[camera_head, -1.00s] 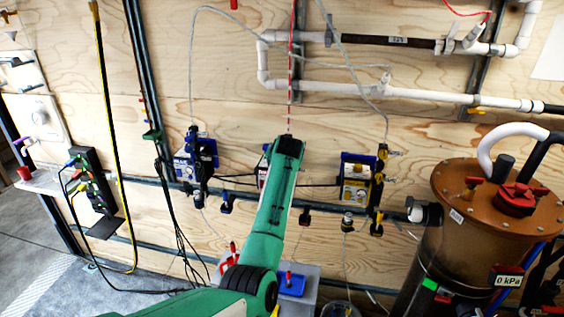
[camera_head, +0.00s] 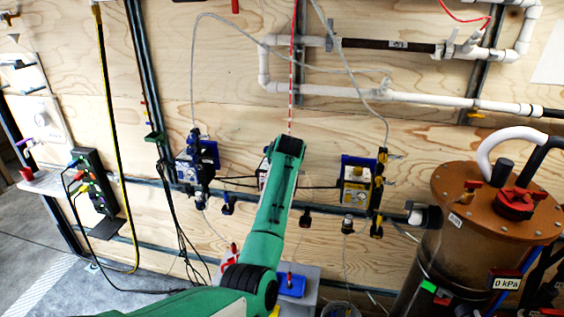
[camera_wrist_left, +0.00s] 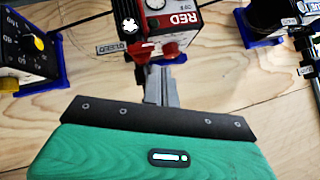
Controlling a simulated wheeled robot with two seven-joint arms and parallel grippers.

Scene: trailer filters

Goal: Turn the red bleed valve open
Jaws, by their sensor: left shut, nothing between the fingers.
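In the left wrist view, a red and dark device marked RED (camera_wrist_left: 180,20) is on the plywood wall. It has a dial and a small label plate (camera_wrist_left: 110,47) on its left. Red valve handles (camera_wrist_left: 143,53) stick out of its near end. My left gripper (camera_wrist_left: 163,72) is shut and empty, its grey fingers at or just under the red handles. I cannot tell whether they touch. In the head view my green left arm hides most of the red device (camera_head: 263,175) and the gripper. My right gripper is not in view.
A brown-lidded tank (camera_head: 490,205) stands at the right. White pipes (camera_head: 400,93) run above. A blue tray (camera_head: 292,286) sits low by my arm. Cables hang on the left.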

